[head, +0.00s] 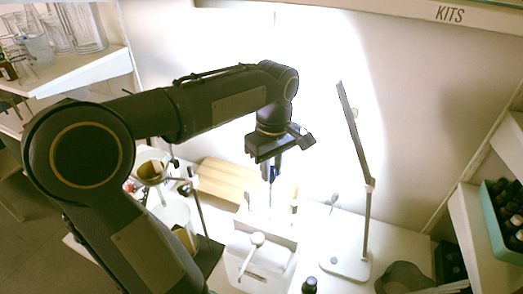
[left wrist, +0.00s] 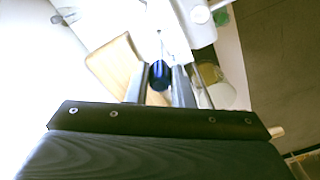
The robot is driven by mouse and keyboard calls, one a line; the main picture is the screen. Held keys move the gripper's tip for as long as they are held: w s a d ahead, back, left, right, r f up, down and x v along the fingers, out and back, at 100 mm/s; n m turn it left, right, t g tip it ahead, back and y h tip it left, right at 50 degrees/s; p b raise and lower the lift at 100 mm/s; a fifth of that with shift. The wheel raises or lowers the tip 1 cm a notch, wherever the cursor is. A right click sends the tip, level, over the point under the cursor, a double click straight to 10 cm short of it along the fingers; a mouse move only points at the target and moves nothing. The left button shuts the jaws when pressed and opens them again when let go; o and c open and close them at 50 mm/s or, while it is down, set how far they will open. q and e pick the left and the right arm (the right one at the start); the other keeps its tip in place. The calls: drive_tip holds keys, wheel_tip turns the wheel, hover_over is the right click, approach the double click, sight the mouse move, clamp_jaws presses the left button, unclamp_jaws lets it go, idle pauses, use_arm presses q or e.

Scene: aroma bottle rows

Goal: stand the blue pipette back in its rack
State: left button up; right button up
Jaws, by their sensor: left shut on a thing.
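My left gripper (head: 273,170) points down over the white worktop in the head view. It is shut on the blue pipette (head: 273,174), whose blue part shows between the fingers. In the left wrist view the blue end of the pipette (left wrist: 160,75) sits between the two fingers of the left gripper (left wrist: 163,80). The rest of the pipette is pale and lost in glare. A white rack-like stand (head: 264,227) is below the gripper, washed out by bright light, so its slots cannot be made out. My right gripper is in neither view.
A wooden board (head: 222,180) lies behind and left of the stand. A funnel (head: 151,171) and stand are at left.

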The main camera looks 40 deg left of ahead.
sight(271, 191)
use_arm(q)
drive_tip(key=shift+w+a, duration=0.1)
drive_tip(key=shift+a, duration=0.1)
drive_tip(key=shift+d+r, duration=0.1)
drive_tip(key=shift+d, duration=0.25)
drive_tip(key=shift+a, duration=0.15)
drive_tip(key=shift+f+b, duration=0.4)
drive_tip(key=shift+f, duration=0.3)
drive_tip(key=shift+f+b, duration=0.9)
drive_tip(key=shift+f, duration=0.4)
drive_tip(key=shift+f+b, duration=0.3)
drive_tip(key=shift+f, duration=0.2)
drive_tip(key=shift+f+b, duration=0.85)
drive_tip(key=shift+f, duration=0.65)
